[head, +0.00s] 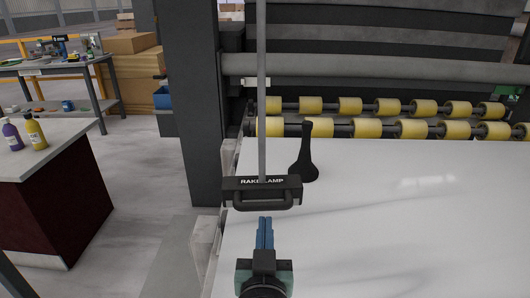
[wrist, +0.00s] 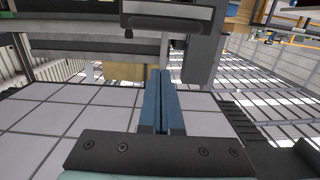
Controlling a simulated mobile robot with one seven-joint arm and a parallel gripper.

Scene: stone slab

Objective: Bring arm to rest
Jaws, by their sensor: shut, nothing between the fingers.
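My gripper (head: 264,232) is over the left part of the white slab (head: 420,210) in the head view, with its blue fingers pointing away from me. The fingers are together and nothing is between them. In the wrist view, my gripper (wrist: 162,95) also shows its two blue fingers side by side, shut and empty. A dark clamp bar with a handle (head: 262,192), marked with white lettering, is just beyond the fingertips in the head view. I cannot tell whether they touch.
A black flared object (head: 305,160) stands on the slab. Yellow rollers (head: 350,106) run behind it, beside a dark post (head: 190,100). At left are a counter (head: 50,140) with two bottles and a workbench (head: 60,66). Grey floor (head: 135,170) lies between the counter and the slab.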

